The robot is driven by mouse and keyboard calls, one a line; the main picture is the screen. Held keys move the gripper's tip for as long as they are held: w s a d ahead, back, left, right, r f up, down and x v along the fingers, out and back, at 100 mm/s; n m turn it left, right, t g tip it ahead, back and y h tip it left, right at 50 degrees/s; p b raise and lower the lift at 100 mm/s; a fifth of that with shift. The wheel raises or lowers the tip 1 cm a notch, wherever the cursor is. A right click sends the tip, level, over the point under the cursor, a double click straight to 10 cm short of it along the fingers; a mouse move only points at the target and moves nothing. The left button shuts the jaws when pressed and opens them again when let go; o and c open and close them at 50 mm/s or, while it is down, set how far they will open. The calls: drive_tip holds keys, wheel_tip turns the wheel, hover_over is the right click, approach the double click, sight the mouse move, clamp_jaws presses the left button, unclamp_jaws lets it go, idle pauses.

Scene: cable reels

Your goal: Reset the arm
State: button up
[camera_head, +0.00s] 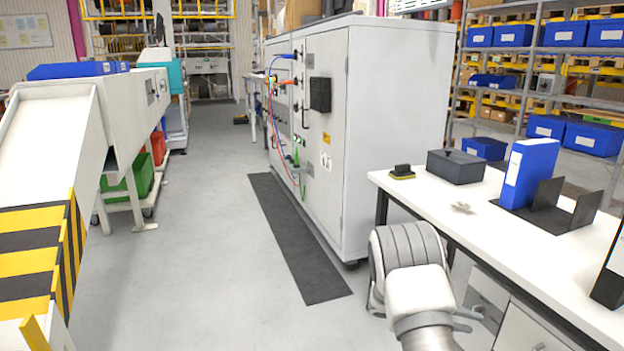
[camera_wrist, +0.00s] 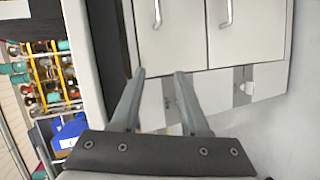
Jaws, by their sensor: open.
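My arm (camera_head: 418,295) reaches up from the bottom edge of the head view, in front of the white workbench (camera_head: 590,300). In the wrist view my gripper (camera_wrist: 160,78) is open, its two grey fingers apart with nothing between them. The fingers point at pale drawer fronts (camera_wrist: 180,45) with metal handles, seen turned in the picture. I cannot tell how far the fingertips are from them. In the head view my arm hides part of the bench's front side.
On the bench are a dark grey box (camera_head: 456,167), a blue binder (camera_head: 531,172) and a black bookend (camera_head: 546,195). A tall white cabinet (camera_head: 395,130) stands behind the bench. A white chute (camera_head: 45,140) is at left. The floor aisle (camera_head: 200,230) between is clear.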

drive_tip(key=s+a+r+m+y, duration=0.1)
drive_tip(key=s+a+r+y, duration=0.35)
drive_tip(key=s+r, duration=0.35)
drive_tip(key=s+a+r+y, duration=0.3)
drive_tip(key=s+a+r, duration=0.2)
drive_tip(key=r, duration=0.4)
drive_tip(key=s+a+r+n+t+y, duration=0.1)
drive_tip(key=s+a+r+t+y, duration=0.2)
drive_tip(key=s+a, duration=0.45)
drive_tip(key=s+a+r+n+t+y, duration=0.1)
drive_tip(key=s+a+r+t+y, duration=0.25)
drive_tip(key=s+a, duration=0.4)
wheel_tip(320, 180, up, 29)
drive_tip(key=s+d+p, duration=0.1)
drive_tip(key=s+p, duration=0.1)
drive_tip(key=p, duration=2.6)
drive_tip(key=shift+g+p, duration=0.3)
drive_tip(key=shift+g, duration=0.05)
drive_tip(key=shift+d, duration=0.15)
